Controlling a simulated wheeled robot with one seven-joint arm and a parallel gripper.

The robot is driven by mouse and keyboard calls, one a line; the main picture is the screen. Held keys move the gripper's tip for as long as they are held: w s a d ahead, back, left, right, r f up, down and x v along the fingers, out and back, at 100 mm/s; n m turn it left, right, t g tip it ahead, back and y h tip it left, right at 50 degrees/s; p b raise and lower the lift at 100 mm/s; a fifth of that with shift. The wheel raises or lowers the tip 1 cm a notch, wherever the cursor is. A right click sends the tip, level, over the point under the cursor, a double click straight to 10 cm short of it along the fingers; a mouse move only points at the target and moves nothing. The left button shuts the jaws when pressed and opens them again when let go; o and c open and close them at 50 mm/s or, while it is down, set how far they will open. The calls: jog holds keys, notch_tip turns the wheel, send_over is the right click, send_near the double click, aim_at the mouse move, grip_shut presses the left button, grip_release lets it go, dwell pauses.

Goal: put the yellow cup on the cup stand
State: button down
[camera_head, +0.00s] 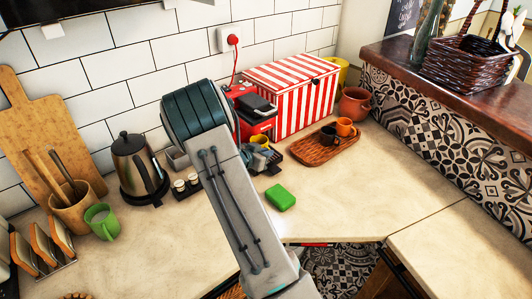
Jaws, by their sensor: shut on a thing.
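My gripper (268,158) is beyond the end of my arm, in front of the red coffee machine. It is shut on the yellow cup (260,141), which shows only in part. My arm and the dark gripper parts hide some of the cup and its underside, so I cannot tell whether it touches anything below. The red coffee machine (247,104) stands just behind the cup. No separate cup stand can be told apart for certain; the area under the cup is partly hidden.
A green block (280,197) lies in front. A striped box (296,98) stands behind. A kettle (138,165) and small jars (186,186) stand left.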

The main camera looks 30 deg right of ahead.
jog(key=c, duration=1.5)
grip_release()
jog(key=shift+f, duration=0.15)
jog(key=shift+c, duration=0.2)
jog(key=shift+r, duration=0.3)
jog(key=s+a+r+n+t+y, duration=0.25)
jog(key=a+r+y, duration=0.2)
jog(key=a, duration=0.45)
jog(key=s+a+r+n+t+y+b, duration=0.1)
jog(key=a+r+n+y, duration=0.3)
jog(key=a, duration=0.4)
jog(key=s+a+r+n+t+y, duration=0.2)
jog(key=a+r+y, duration=0.3)
jog(key=a, duration=0.4)
jog(key=s+n+g, duration=0.5)
jog(key=s+g, duration=0.1)
jog(key=s, duration=1.8)
jog(key=shift+s+d+r+n+g+h, duration=0.2)
jog(key=shift+d+r+n+g+h, duration=0.15)
jog(key=shift+r+h, duration=0.1)
